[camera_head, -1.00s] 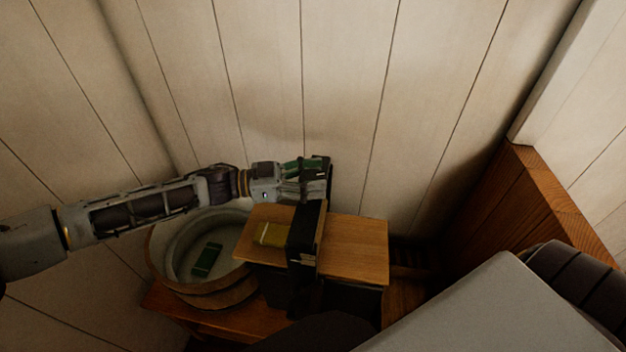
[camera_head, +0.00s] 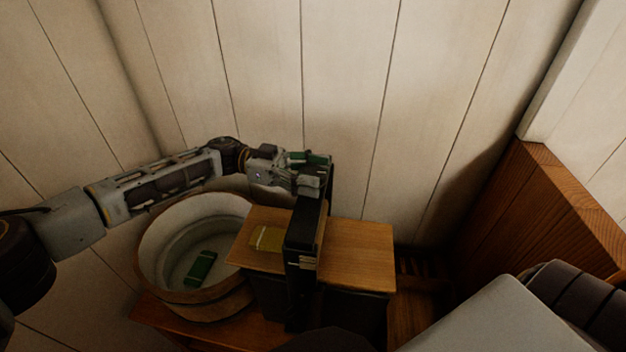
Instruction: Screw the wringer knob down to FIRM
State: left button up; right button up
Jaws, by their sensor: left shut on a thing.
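The wringer (camera_head: 302,235) is a tall black frame standing through a wooden board (camera_head: 360,250) right of a round tub. Small pale marks show low on its near side; I cannot read them. My left gripper (camera_head: 318,172) reaches in from the left and is shut at the top of the frame. Its fingers cover the wringer knob, so the knob itself is hidden and its setting cannot be read. My right gripper is not in view.
The round wooden tub (camera_head: 150,250) stands on a low wooden bench (camera_head: 150,312) with a green block (camera_head: 200,268) inside. A yellowish block (camera_head: 265,238) lies on the board left of the frame. A plank wall (camera_head: 350,100) is close behind; a wooden partition (camera_head: 550,210) is at right.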

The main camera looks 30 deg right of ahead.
pick_arm(q)
jog(key=shift+y, duration=0.3)
dwell(0.4)
jog(key=o, duration=1)
jog(key=shift+o, duration=0.2)
jog(key=v, duration=1.2)
jog(key=shift+f, duration=0.15)
